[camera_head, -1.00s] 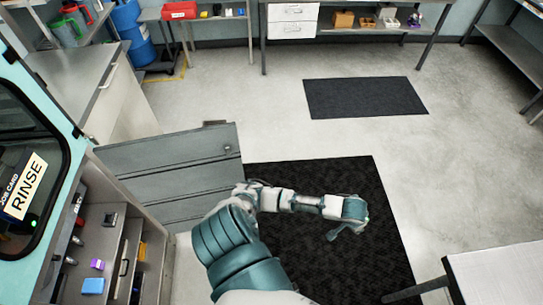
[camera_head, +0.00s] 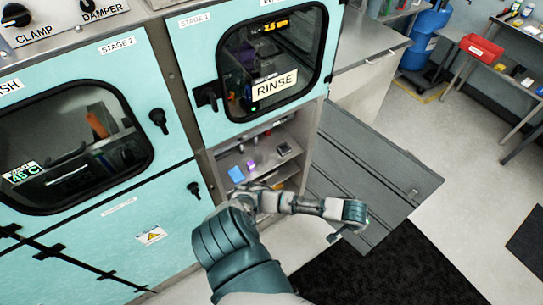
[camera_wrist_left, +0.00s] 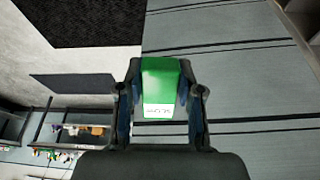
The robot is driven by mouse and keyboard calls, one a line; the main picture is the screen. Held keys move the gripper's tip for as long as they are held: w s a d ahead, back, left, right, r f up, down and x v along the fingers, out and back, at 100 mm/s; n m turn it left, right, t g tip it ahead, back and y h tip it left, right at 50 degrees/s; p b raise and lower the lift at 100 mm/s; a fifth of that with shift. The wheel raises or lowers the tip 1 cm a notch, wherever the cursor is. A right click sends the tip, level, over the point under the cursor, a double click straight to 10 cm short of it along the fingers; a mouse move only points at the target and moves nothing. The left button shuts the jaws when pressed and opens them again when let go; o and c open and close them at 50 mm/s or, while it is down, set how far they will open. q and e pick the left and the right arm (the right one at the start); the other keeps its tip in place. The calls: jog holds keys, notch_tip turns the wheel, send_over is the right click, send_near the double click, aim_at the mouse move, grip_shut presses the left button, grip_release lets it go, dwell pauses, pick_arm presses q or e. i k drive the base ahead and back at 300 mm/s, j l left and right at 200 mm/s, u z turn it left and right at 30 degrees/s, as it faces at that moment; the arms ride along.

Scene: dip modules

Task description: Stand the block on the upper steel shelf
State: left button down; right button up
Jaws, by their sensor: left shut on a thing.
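A green block (camera_wrist_left: 160,82) with a small white label sits between the two dark fingers of my left gripper (camera_wrist_left: 162,100) in the left wrist view. The fingers are shut on its sides. In the head view my left gripper (camera_head: 352,222) is over the open grey door, to the right of the open cabinet; only a speck of green shows there. The upper steel shelf (camera_head: 266,160) is inside the cabinet under the RINSE window, left of and beyond my gripper. My right gripper is not in view.
The shelf holds a blue item (camera_head: 237,174), a purple item (camera_head: 251,163) and a dark grey item (camera_head: 284,149). The grey door (camera_head: 375,180) stands open to the right. Teal machine panels (camera_head: 130,215) fill the left. Open floor and a black mat (camera_head: 400,270) lie at right.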

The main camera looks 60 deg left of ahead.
aim_at(273, 165)
jog(key=i+j+u, duration=0.1)
jog(key=u, duration=0.4)
jog(key=i+u, duration=0.3)
jog(key=u, duration=0.2)
jog(key=i+l+u, duration=0.1)
jog(key=i+u, duration=0.15)
jog(key=u, duration=0.25)
jog(key=i+l, duration=0.1)
